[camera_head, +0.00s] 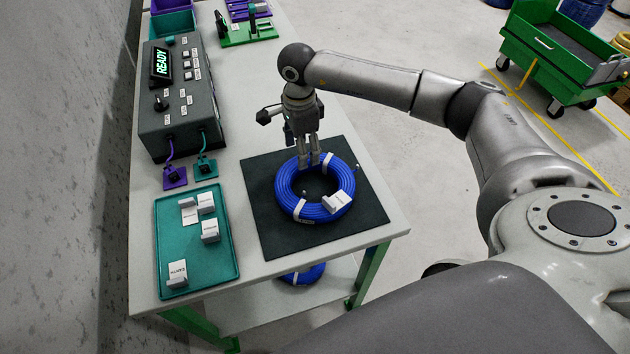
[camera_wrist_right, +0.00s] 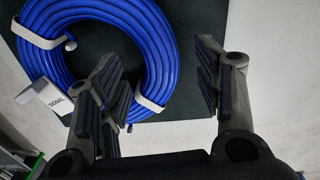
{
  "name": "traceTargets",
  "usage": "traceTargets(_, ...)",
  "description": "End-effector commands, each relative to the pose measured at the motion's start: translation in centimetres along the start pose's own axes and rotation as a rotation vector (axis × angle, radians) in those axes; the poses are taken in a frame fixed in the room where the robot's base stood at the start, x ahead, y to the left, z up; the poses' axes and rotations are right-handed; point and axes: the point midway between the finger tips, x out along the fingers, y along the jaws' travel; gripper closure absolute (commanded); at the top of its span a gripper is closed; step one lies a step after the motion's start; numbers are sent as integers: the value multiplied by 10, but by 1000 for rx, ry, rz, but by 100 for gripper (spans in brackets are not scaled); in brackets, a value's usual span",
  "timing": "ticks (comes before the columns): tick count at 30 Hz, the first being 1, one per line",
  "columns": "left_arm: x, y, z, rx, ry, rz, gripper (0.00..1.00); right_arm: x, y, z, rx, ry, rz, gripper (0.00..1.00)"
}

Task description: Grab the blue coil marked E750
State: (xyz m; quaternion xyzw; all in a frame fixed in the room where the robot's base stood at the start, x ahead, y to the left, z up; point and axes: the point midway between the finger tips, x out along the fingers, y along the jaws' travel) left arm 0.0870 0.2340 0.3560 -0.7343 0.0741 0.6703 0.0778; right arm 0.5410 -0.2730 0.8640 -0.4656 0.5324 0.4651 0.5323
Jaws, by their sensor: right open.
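A blue cable coil (camera_head: 285,190) with white ties lies flat on the black mat (camera_head: 275,243) on the table. It also shows in the wrist view (camera_wrist_right: 158,45). A white tag (camera_head: 338,201) sits on the coil's near right side; its print looks like "SIGNAL" in the wrist view (camera_wrist_right: 50,97), and I cannot read E750. My right gripper (camera_head: 309,163) points down at the coil's far side. In the wrist view the right gripper (camera_wrist_right: 157,82) is open, one finger over the ring and the other beyond its outer edge. Contact cannot be told. My left gripper is not in view.
A teal tray (camera_head: 225,262) with several white tags lies left of the mat. A dark control box (camera_head: 178,95) reading READY stands behind it. Another blue coil (camera_head: 303,275) is below the tabletop. A green cart (camera_head: 560,55) stands on the floor at the back right.

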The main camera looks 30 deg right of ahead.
Motion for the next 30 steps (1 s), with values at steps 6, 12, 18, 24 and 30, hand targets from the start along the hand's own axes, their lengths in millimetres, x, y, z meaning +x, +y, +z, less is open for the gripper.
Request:
traceTargets(6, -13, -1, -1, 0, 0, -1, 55, 32, 3, -1, 0, 1, 5, 40)
traceTargets(12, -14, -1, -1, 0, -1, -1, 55, 46, 2, 0, -1, -1, 2, 40)
traceTargets(18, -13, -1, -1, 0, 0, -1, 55, 46, 2, -1, -1, -1, 1, 44)
traceTargets(24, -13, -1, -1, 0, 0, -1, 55, 46, 2, -1, -1, -1, 1, 70)
traceTargets(30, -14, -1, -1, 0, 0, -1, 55, 46, 2, -1, -1, 0, 0, 95)
